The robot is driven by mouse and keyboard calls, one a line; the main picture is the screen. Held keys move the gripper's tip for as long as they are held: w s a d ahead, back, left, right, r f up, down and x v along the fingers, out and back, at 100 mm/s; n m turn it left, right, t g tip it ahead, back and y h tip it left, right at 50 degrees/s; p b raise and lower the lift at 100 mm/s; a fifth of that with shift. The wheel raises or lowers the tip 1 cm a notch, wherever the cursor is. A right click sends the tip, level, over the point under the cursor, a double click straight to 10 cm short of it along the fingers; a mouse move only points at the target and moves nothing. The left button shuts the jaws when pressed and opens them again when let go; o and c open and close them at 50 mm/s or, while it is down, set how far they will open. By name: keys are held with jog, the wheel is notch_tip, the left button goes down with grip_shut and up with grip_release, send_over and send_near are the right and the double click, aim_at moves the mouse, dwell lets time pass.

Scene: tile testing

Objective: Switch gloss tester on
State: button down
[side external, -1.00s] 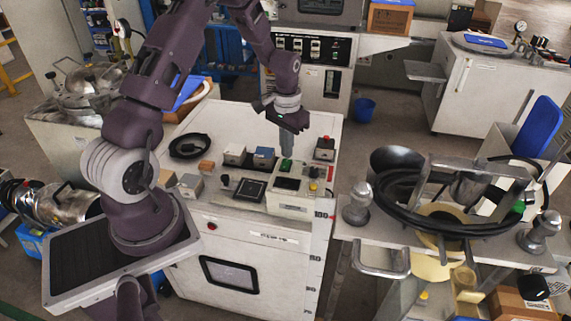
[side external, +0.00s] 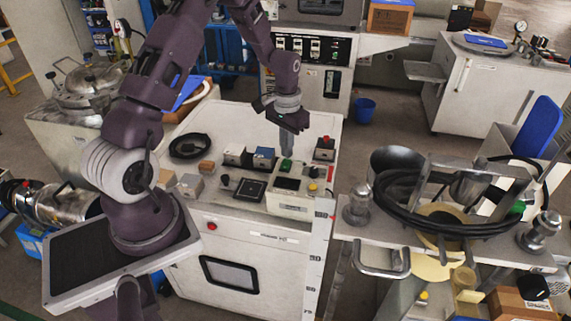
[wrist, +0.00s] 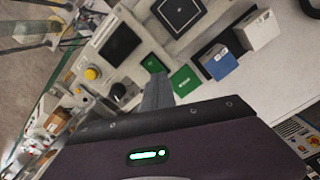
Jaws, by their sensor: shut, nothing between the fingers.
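The gloss tester (side external: 290,208) is a pale box on the white cabinet, with a dark display (wrist: 122,43), a yellow knob (wrist: 92,73) and a black knob (wrist: 118,92). A green switch (wrist: 153,64) sits beside the display, and a green labelled patch (wrist: 185,80) lies close to it. My gripper (side external: 287,156) is shut and empty, pointing down over the green part of the tester. In the wrist view my fingertips (wrist: 157,78) are close to the green switch; I cannot tell whether they touch it. The switch's position is too small to tell.
A blue box (side external: 264,157), a white box (side external: 234,153) and a box with a red button (side external: 325,148) stand near the tester. A black square plate (side external: 249,190) lies left of it. A coiled black cable (side external: 189,146) is at the cabinet's back left.

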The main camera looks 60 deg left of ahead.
jog(key=shift+f, duration=0.95)
dwell(0.4)
jog(key=shift+r, duration=3.55)
